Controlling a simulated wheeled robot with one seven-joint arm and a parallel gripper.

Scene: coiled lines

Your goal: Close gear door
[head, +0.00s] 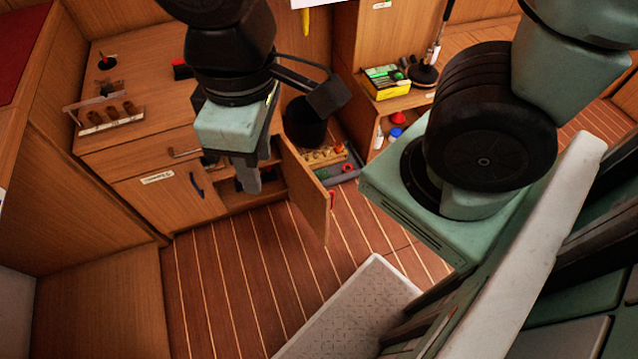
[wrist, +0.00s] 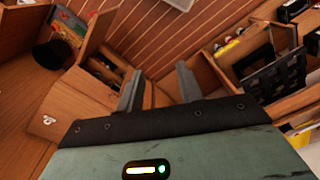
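The gear door, a wooden cabinet door (head: 305,192), stands swung open from the low wooden cabinet (head: 120,160), with a small red handle (head: 332,201) near its free edge. The cabinet's inside shows dark behind my gripper. My gripper (head: 246,182) points down in front of the open compartment, left of the door, and hides part of the opening. In the wrist view its two fingers (wrist: 158,90) stand apart with nothing between them. I see no clear contact between gripper and door. I cannot surely pick out the door in the wrist view.
A closed door with a dark handle (head: 196,184) is left of the opening. A wooden rack (head: 110,120) stands on the cabinet top. A grey tray of parts (head: 342,174) lies behind the door.

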